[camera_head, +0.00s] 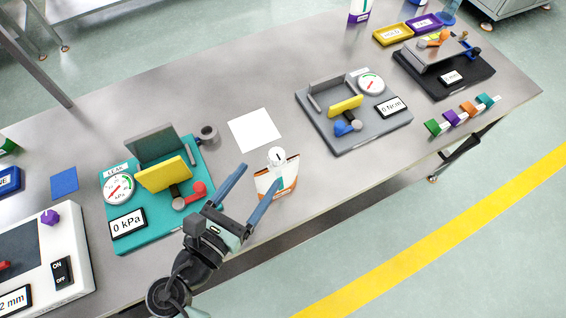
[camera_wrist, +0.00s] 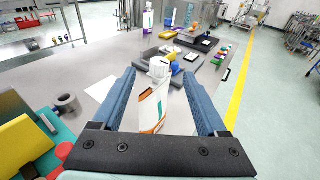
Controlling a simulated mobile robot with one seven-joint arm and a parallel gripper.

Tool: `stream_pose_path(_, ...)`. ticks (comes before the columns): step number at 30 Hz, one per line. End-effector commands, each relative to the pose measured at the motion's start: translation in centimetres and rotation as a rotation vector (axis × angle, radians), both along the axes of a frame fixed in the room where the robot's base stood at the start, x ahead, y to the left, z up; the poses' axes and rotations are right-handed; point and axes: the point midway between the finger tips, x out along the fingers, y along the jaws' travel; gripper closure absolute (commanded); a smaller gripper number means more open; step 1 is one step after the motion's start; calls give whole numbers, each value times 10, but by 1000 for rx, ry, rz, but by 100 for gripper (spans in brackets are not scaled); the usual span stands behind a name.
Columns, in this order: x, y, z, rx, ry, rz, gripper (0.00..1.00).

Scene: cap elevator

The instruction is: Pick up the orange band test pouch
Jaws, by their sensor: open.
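The orange band test pouch (camera_head: 269,186) stands upright near the front edge of the table, white with an orange band and a white cap on top. In the wrist view the pouch (camera_wrist: 152,107) shows between the two blue fingers.
A teal leak test station (camera_head: 148,236) with a gauge stands to the left. A grey torque station (camera_head: 380,132) stands to the right. A white square (camera_head: 254,131) lies behind the pouch. The table's front edge (camera_head: 330,200) is close to the pouch.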

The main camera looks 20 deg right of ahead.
Motion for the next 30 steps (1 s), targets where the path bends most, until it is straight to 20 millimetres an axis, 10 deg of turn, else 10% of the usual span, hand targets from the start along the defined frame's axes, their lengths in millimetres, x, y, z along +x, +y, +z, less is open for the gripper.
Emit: stream_pose_path(30, 67, -94, -28, 6, -5, -2, 24)
